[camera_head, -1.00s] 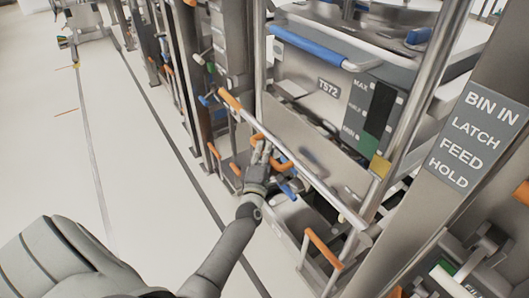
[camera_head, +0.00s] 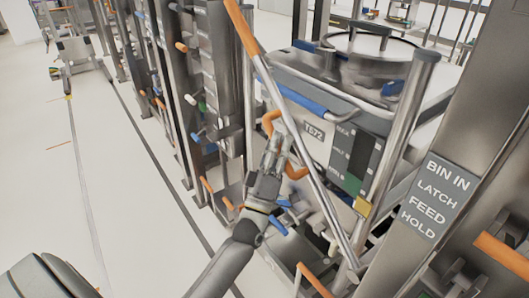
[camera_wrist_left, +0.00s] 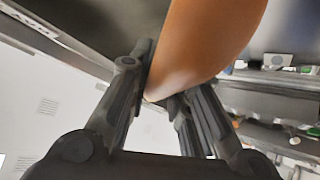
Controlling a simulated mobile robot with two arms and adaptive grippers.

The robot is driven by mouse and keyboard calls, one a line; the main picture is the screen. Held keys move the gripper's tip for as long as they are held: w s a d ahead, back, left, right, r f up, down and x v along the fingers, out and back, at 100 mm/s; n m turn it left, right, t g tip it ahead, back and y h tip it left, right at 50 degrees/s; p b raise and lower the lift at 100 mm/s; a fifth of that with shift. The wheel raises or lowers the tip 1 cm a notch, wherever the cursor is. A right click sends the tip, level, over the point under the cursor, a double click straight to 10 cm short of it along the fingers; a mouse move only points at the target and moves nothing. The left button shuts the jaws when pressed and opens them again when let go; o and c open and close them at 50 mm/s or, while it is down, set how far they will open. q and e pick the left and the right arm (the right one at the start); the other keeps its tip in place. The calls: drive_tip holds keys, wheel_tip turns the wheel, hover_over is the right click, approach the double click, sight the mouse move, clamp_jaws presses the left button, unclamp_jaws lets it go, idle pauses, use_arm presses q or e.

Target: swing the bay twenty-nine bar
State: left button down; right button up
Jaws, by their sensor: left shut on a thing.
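The long metal bar (camera_head: 305,155) runs diagonally across the front of the bay, with an orange sleeve (camera_head: 241,27) at its raised upper end. Its lower end is by the post at the right. My left gripper (camera_head: 279,143) is shut on the curved orange handle (camera_head: 268,122) beside the bar; the fingers hide the handle's middle. In the left wrist view, the orange handle (camera_wrist_left: 200,45) lies between the fingers of the left gripper (camera_wrist_left: 160,97). No bay number is readable. My right gripper is not in view.
Behind the bar stands a grey bin (camera_head: 305,75) marked T572 with a blue rail. A post with a sign (camera_head: 436,200) reading BIN IN, LATCH, FEED, HOLD stands at right. Other orange handles line the row. The white floor (camera_head: 100,190) at left is clear.

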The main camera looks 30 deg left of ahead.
use_arm(q)
drive_tip(key=s+d+r+m+h+p, duration=0.1)
drive_tip(key=s+d+r+m+h, duration=0.2)
drive_tip(key=d+m+h, duration=0.2)
drive_tip(key=s+d+r+m+h+p, duration=0.1)
drive_tip(key=s+d+r+m+h, duration=0.2)
drive_tip(key=d, duration=0.6)
drive_tip(key=s+d+r+m+h+p, duration=0.1)
drive_tip(key=s+d+r+m+h, duration=0.2)
drive_tip(key=d+r+m+h, duration=0.2)
drive_tip(key=shift+d+r+m+g+h+p, duration=0.2)
drive_tip(key=shift+d+m+g+h+p, duration=0.2)
drive_tip(key=shift+d+m+h, duration=1.45)
drive_tip(key=shift+a+m+y, duration=0.25)
drive_tip(key=shift+a+y, duration=0.1)
drive_tip(key=shift+a, duration=0.15)
drive_tip(key=c, duration=1.3)
unclamp_jaws()
drive_tip(key=v, duration=1.2)
drive_tip(key=shift+f, duration=0.1)
